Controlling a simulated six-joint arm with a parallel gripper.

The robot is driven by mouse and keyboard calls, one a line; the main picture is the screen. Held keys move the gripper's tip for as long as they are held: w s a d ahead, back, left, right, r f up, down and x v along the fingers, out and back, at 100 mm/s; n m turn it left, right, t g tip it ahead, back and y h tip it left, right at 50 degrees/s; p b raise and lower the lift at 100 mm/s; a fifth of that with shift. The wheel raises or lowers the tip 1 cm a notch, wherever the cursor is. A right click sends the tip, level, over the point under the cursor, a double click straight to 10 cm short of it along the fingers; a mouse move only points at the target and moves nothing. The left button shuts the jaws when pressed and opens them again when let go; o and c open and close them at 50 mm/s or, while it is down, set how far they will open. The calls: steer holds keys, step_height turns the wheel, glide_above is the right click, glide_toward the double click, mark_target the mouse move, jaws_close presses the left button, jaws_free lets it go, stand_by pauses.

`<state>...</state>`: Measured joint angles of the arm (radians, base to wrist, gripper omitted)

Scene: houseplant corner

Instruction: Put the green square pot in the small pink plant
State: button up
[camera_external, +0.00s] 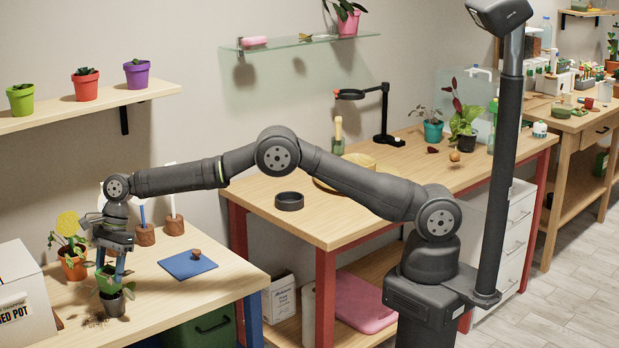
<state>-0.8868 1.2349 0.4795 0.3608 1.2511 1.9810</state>
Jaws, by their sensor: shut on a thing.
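My gripper (109,276) points down over the left table, its fingers shut on a small green thing (107,285). At this size I cannot tell whether it is the green square pot or a leafy plant. A dark grey round pot (112,304) is directly below, with leaves at its rim; I cannot tell whether the two touch. A pink pot with a leafy plant (348,22) stands on the glass shelf, far from my gripper.
A terracotta pot with yellow flowers (73,264) stands just left of my gripper. A white box (24,300) is at the left edge. A blue mat (187,264) and wooden tool holders (145,235) are to the right. Dark soil (95,322) lies near the front.

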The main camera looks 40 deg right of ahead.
steer(key=shift+f, duration=0.6)
steer(key=o, duration=1.1)
steer(key=v, duration=1.3)
steer(key=shift+r, duration=0.15)
